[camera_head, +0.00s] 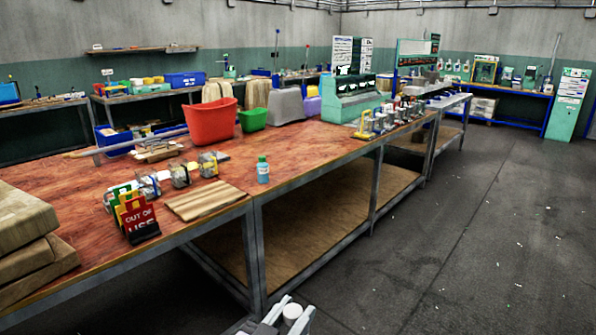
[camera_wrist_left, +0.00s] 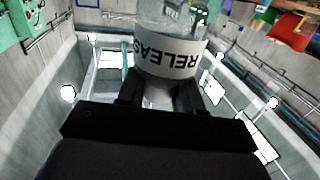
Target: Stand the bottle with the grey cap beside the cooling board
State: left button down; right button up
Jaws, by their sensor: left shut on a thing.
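The cooling board is likely the striped wooden board (camera_head: 207,201) lying near the front edge of the long table. My left gripper (camera_wrist_left: 160,92) is shut on a clear bottle (camera_wrist_left: 172,14) with a white label (camera_wrist_left: 170,57) reading "RELEAS…". A grey part of it sits between the fingers; I cannot tell whether that is the cap. In the head view a pale round top (camera_head: 292,312) shows at the bottom edge by my left gripper (camera_head: 278,322), off the table and well in front of the board. My right gripper is not in view.
A bottle with a green cap (camera_head: 262,169) stands right of the board. An "OUT OF USE" sign (camera_head: 138,217) stands to the left, metal blocks (camera_head: 180,175) behind. A red bin (camera_head: 210,122) is farther back. The tabletop right of the green-capped bottle is clear.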

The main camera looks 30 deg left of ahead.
aim_at(233, 168)
jog(key=i, duration=1)
jog(key=i+u, duration=0.25)
jog(key=i, duration=0.2)
jog(key=i+u, duration=0.25)
jog(key=i, duration=0.25)
jog(key=i+u, duration=0.25)
jog(key=i, duration=0.2)
jog(key=i+l+u, duration=0.1)
jog(key=i+u, duration=0.2)
jog(key=i, duration=0.15)
